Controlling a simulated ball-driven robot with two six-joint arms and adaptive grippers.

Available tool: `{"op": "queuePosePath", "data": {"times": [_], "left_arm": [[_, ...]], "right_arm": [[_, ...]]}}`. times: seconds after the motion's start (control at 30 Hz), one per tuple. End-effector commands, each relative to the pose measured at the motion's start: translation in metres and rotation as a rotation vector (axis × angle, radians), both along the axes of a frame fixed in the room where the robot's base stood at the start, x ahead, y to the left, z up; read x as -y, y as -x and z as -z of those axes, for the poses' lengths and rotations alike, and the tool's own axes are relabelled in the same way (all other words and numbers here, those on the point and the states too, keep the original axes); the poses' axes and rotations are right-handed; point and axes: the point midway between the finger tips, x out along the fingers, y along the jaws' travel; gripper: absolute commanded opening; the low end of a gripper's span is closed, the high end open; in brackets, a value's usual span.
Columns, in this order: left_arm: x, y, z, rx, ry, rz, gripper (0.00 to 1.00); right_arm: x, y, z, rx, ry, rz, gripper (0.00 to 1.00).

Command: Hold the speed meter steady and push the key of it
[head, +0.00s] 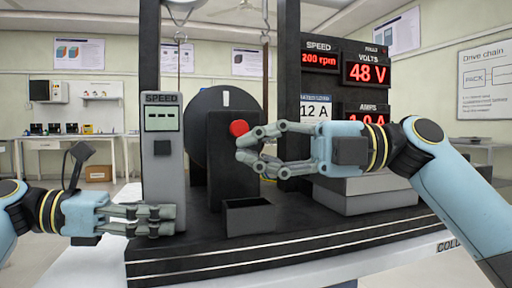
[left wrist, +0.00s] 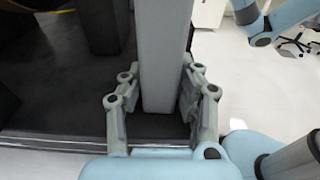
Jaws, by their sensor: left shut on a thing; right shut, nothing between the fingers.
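My left gripper (head: 158,220) is shut around the meter's lower part. In the left wrist view the meter's grey body (left wrist: 163,60) stands between the fingers of the left gripper (left wrist: 160,105). My right gripper (head: 242,150) is shut and empty, in front of the black motor housing near a red button (head: 239,128); whether it touches the button I cannot tell.
A small open black box (head: 249,217) sits on the black base (head: 290,246) below my right gripper. A display panel (head: 345,75) with red readings stands at the back right, above grey stacked boxes (head: 365,194). Dark posts rise behind the meter.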

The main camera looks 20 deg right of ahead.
Motion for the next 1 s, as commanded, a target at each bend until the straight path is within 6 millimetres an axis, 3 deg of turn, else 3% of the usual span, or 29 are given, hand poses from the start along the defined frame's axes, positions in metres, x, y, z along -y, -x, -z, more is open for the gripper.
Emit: {"op": "queuePosePath", "data": {"times": [0.33, 0.37, 0.53, 0.83, 1.0], "left_arm": [[0.000, 0.000, -0.001, 0.001, 0.001, 0.000, 0.13], [0.000, 0.000, -0.001, 0.001, 0.001, 0.000, 0.35], [0.000, 0.000, 0.000, 0.001, 0.000, 0.000, 0.57], [-0.002, 0.000, 0.000, 0.000, -0.001, 0.000, 0.58], [-0.023, -0.001, -0.001, 0.000, -0.005, -0.003, 0.58]], "right_arm": [[0.000, 0.000, 0.000, 0.000, 0.000, 0.000, 0.00], [0.000, 0.000, 0.000, 0.000, -0.001, 0.000, 0.00], [0.000, 0.000, 0.000, 0.000, -0.001, 0.000, 0.00], [0.000, 0.000, 0.000, 0.000, -0.001, 0.000, 0.00], [0.000, 0.000, 0.000, 0.000, -0.001, 0.000, 0.00]]}}
